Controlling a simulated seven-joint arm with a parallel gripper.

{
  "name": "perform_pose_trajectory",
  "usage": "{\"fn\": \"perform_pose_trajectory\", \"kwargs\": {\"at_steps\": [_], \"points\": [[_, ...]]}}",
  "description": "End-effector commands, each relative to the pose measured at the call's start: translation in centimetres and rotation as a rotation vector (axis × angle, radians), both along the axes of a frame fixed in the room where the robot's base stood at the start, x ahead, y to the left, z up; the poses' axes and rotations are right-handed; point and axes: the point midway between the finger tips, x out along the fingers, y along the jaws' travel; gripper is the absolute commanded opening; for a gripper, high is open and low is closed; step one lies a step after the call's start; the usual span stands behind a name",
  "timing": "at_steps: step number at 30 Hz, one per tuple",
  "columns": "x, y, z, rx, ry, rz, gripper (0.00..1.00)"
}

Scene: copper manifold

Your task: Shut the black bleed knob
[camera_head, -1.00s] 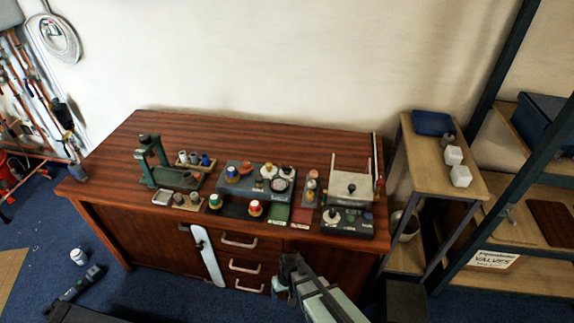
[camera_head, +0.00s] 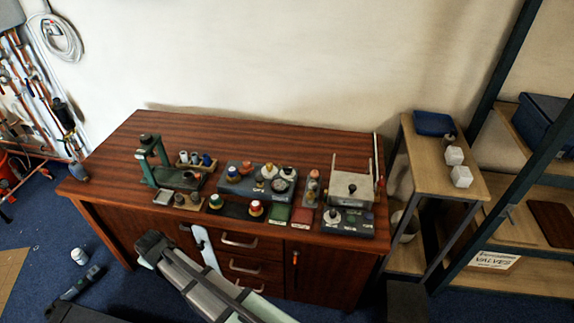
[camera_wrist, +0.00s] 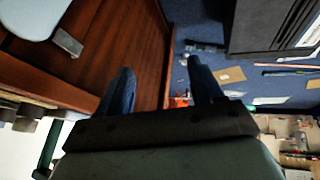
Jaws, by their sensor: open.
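A grey manifold block (camera_head: 246,194) stands on the middle of the wooden bench. I cannot tell which small dark part is the black bleed knob. My gripper (camera_head: 150,243) is low in front of the bench, left of the white strip, apart from the manifold. In the wrist view its two dark fingers (camera_wrist: 163,85) are spread with nothing between them.
A green press stand (camera_head: 144,162) is left of the manifold. A grey box (camera_head: 350,187) and a dark panel with a knob (camera_head: 333,214) are at the right. Loose caps stand along the bench front. A white strip (camera_head: 207,248) hangs at the drawers.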

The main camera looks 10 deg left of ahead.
Motion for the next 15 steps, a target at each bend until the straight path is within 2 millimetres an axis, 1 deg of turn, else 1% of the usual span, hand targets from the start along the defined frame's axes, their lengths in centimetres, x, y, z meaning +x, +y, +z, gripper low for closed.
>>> {"fn": "perform_pose_trajectory", "kwargs": {"at_steps": [1,3,8,11,14,15], "points": [[-0.4,1.3,1.3,0.003,-0.032,0.029,0.66],[-0.8,2.4,2.7,0.002,-0.071,0.06,0.66],[-0.9,4.3,5.5,0.0,-0.136,0.1,0.66],[-0.5,5.0,7.0,-0.004,-0.16,0.102,0.66],[0.7,5.2,8.5,-0.009,-0.171,0.083,0.66],[1.4,5.1,9.1,-0.014,-0.17,0.068,0.66]]}}
